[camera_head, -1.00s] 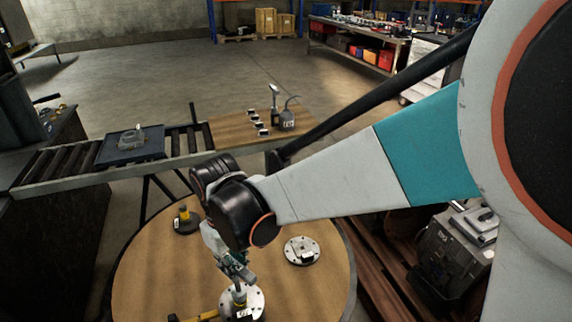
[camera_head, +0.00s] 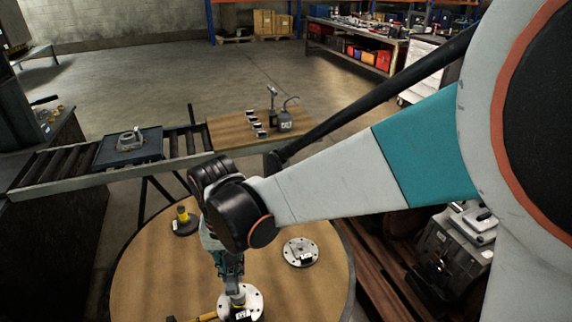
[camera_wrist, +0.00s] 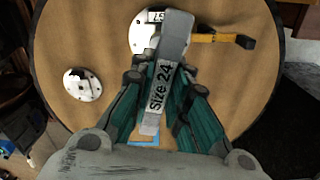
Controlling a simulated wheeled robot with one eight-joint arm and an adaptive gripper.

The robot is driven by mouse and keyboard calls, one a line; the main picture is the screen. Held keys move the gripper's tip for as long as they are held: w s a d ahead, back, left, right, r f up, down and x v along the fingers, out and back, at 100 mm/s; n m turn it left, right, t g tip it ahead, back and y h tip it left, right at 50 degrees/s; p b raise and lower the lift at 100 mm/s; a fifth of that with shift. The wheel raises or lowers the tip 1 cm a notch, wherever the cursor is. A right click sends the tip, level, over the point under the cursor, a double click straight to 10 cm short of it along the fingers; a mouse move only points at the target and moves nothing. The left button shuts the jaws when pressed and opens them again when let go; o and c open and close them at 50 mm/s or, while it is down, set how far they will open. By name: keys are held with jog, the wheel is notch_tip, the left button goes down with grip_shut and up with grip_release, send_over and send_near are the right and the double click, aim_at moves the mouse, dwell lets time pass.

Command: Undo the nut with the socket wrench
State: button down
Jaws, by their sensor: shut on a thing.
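My gripper (camera_head: 231,277) is shut on a grey socket wrench (camera_wrist: 172,48) whose label reads "Size 24". It also shows in the wrist view (camera_wrist: 163,82). The gripper points down at a round metal flange plate (camera_head: 254,299) on the round wooden table. In the wrist view the wrench's far end overlaps this flange plate (camera_wrist: 145,36). A small yellowish piece shows below the gripper at the plate in the head view. The nut itself is hidden, and I cannot tell whether the socket sits on it.
A yellow-handled tool (camera_wrist: 218,38) lies beside the plate. A second flange plate (camera_head: 300,252) and a dark round base with a yellow top (camera_head: 184,220) stand on the round table (camera_head: 150,275). A roller conveyor (camera_head: 60,168) runs behind. The table's middle is mostly clear.

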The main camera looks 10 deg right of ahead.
jog(key=m, duration=0.5)
jog(key=shift+s, duration=0.15)
jog(key=shift+m, duration=2.1)
